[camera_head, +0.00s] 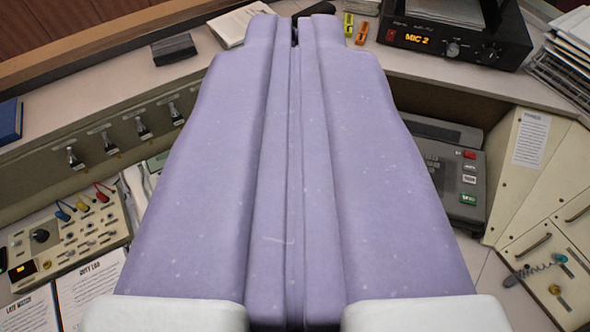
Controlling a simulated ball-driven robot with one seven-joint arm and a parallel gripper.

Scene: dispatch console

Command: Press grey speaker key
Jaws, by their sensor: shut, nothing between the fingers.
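My gripper (294,24) fills the middle of the view, its two long lavender fingers shut together with nothing between them. The fingertips point away toward the back of the desk. A dark grey desk phone (470,213) lies right of my gripper, which hides its left part. On its right side are a red key (470,155), two pale grey keys, an upper one (470,167) and a lower one (469,180), and a green key (468,199). The key labels are too small to read, so I cannot tell which is the speaker key.
A black radio unit (455,40) reading "MIC 2" stands at the back right. A paper stack (560,65) is at the far right. A switch panel (65,240) and toggle switches (108,140) are at left.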

